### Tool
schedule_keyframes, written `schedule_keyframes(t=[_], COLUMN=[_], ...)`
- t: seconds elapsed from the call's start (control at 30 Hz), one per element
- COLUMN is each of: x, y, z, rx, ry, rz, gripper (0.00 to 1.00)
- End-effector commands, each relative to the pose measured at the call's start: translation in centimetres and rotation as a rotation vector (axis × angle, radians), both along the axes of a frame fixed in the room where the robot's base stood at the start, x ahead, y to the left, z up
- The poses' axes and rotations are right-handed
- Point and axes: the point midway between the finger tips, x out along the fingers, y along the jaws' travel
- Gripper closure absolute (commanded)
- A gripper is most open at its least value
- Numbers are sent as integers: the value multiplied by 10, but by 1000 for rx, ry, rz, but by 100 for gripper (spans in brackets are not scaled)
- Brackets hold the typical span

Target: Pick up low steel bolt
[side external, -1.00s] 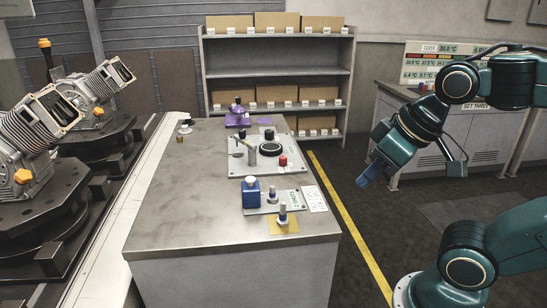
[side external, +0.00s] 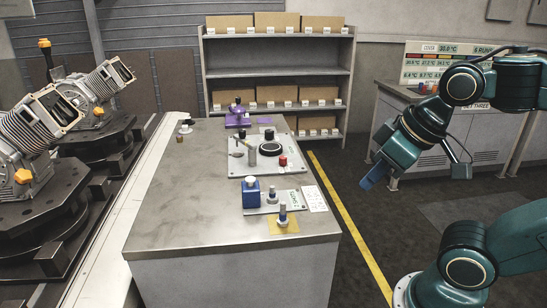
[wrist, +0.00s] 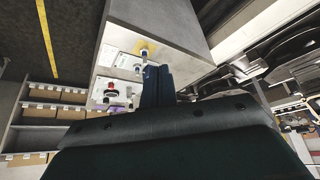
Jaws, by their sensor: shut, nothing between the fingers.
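One steel bolt (side external: 283,213) with a bluish shank stands upright on a yellow plate (side external: 273,228) at the table's front right corner. A similar steel bolt (side external: 272,192) stands just behind it on a grey plate (side external: 257,208). I cannot tell for certain which is the low one. My gripper (side external: 367,184) has blue fingers, is shut and empty, and hangs in the air right of the table, apart from both bolts. In the wrist view its fingers (wrist: 157,72) overlap part of the table, with the yellow plate (wrist: 150,45) beyond their tips.
A blue block (side external: 251,193) with a white knob stands left of the rear bolt. Behind are a light plate (side external: 236,163) with a post, dark disc and red knob, and a purple fixture (side external: 238,118). The table's left half (side external: 185,200) is mostly clear.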

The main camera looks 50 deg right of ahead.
Motion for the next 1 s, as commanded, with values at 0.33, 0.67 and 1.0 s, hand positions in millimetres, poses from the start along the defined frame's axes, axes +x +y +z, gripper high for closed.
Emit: schedule_keyframes(t=[0.33,0.67,1.0], x=[0,0,5], y=[0,0,-1], z=[0,0,3], rx=[0,0,-14], ry=[0,0,7], rz=[0,0,22], gripper=[100,62,62])
